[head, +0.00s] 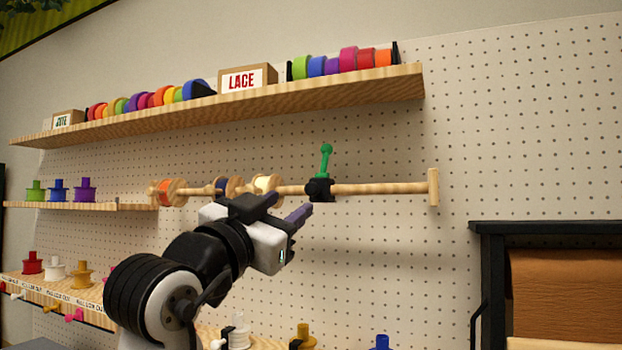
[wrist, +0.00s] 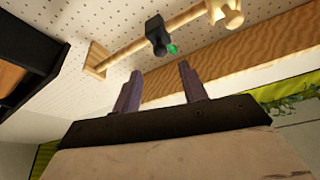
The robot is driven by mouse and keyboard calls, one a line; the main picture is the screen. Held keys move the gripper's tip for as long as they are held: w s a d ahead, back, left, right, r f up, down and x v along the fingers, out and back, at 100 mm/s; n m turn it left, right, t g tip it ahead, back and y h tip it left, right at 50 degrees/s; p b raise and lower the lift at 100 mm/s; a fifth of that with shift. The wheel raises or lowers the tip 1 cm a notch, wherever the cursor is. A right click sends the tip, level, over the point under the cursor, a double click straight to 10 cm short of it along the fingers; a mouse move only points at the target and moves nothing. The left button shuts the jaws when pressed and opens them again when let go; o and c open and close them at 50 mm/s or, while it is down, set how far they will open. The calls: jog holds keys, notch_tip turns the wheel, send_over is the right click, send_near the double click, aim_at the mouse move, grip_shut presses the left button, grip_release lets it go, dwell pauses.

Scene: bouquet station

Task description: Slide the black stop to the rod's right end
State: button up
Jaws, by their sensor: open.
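The black stop (head: 319,190) sits on the wooden rod (head: 380,188), right of the spools, with its green handle (head: 326,160) pointing up. Bare rod runs from the stop to the wooden end block (head: 433,187) at the right. My gripper (head: 284,207) is open and empty, left of the stop and slightly lower. In the wrist view the stop (wrist: 157,35) and its green knob (wrist: 172,48) show beyond my open fingers (wrist: 160,71), apart from them. There the rod's end block (wrist: 95,58) is at the left.
Ribbon spools (head: 262,184) hang on the rod left of the stop, partly behind my gripper. A wooden shelf (head: 300,92) with rolls and a LACE box (head: 247,78) runs above. A black-framed paper holder (head: 560,232) stands at lower right. Pegboard behind the rod's right part is clear.

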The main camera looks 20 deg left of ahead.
aim_at(310, 190)
jog(key=p+x, duration=0.3)
jog(key=x, duration=0.6)
